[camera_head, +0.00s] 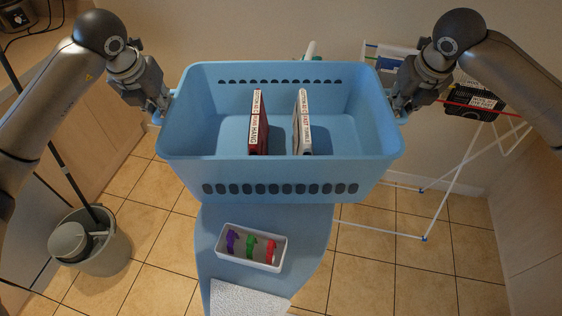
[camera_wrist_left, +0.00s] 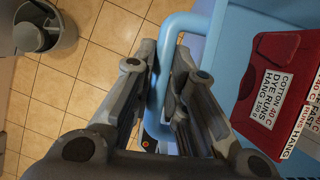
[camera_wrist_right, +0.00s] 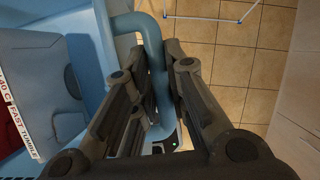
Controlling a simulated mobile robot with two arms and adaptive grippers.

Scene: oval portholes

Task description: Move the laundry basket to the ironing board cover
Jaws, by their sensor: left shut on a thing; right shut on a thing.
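The blue laundry basket (camera_head: 280,178) is held up level in the head view, above the ironing board. It holds a dark red item (camera_head: 259,122) and a white-grey item (camera_head: 302,122), both with printed labels, standing upright. My left gripper (camera_head: 162,108) is shut on the basket's left handle (camera_wrist_left: 162,75), at its left end. My right gripper (camera_head: 402,108) is shut on the right handle (camera_wrist_right: 155,60). The light blue ironing board cover (camera_head: 215,222) shows below and in front of the basket. The basket hides its far part, and I cannot tell whether they touch.
A white tray (camera_head: 222,252) with purple, green and red clips lies on the cover. A folded white cloth (camera_head: 245,300) lies at its near end. A grey bucket (camera_head: 110,255) stands on the floor at left. A white drying rack (camera_head: 455,185) stands at right.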

